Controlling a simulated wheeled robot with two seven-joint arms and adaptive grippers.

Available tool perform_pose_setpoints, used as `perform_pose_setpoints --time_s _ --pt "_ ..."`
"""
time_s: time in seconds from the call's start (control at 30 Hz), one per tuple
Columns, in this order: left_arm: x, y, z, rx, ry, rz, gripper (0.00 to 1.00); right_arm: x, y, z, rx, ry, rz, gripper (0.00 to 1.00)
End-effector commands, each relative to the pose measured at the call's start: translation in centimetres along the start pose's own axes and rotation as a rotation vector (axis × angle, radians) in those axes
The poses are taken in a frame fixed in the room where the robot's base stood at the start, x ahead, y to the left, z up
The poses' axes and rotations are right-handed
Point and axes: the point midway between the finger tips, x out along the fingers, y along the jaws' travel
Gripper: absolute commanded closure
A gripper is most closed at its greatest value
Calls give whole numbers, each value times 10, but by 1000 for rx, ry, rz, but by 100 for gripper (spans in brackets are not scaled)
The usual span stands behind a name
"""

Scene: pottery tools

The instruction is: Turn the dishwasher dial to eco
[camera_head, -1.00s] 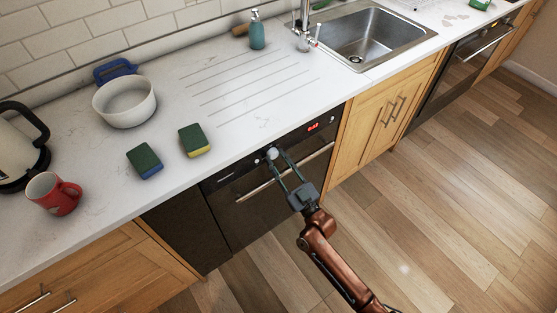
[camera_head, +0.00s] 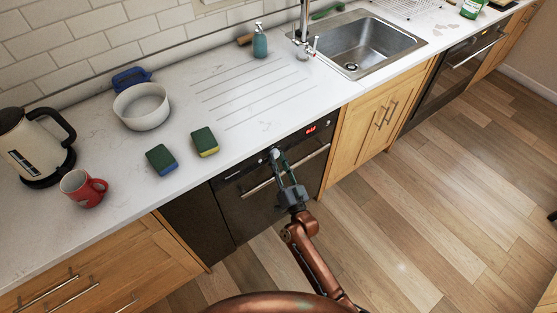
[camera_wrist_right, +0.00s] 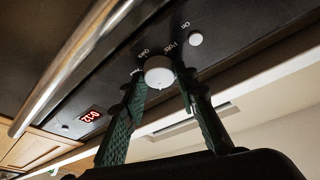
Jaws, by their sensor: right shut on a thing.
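The dishwasher (camera_head: 255,208) is a black-fronted appliance under the counter. Its dial (camera_head: 275,153) is a pale round knob on the top panel. In the right wrist view, the dial (camera_wrist_right: 158,70) sits between the fingertips of my right gripper (camera_wrist_right: 160,82). This gripper, also in the head view (camera_head: 279,160), is shut on the dial from its two sides. Printed words such as "Pots", "Daily" and "On" stand around the dial; other labels are hidden or too blurred to read. I cannot tell which setting the dial points to. My left gripper is not in view.
A bar handle (camera_head: 258,188) runs across the dishwasher front just below the dial. A red lit display (camera_head: 310,129) and a round button (camera_wrist_right: 196,38) are on the panel. Sponges (camera_head: 204,141), a red mug (camera_head: 82,188) and a white bowl (camera_head: 141,106) stand on the counter above.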

Motion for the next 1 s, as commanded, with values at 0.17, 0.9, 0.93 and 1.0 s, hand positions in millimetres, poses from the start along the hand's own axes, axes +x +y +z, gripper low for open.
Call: perform_pose_setpoints --time_s 0.17,0.9,0.93,1.0 --pt "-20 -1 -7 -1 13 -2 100 3 -3 -7 106 -2 43 97" --pt "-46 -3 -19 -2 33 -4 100 2 -1 -4 315 -17 126 97" --pt "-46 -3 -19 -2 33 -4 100 1 -1 -4 315 -17 126 97" --pt "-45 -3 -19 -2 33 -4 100 1 -1 -4 315 -17 126 97"
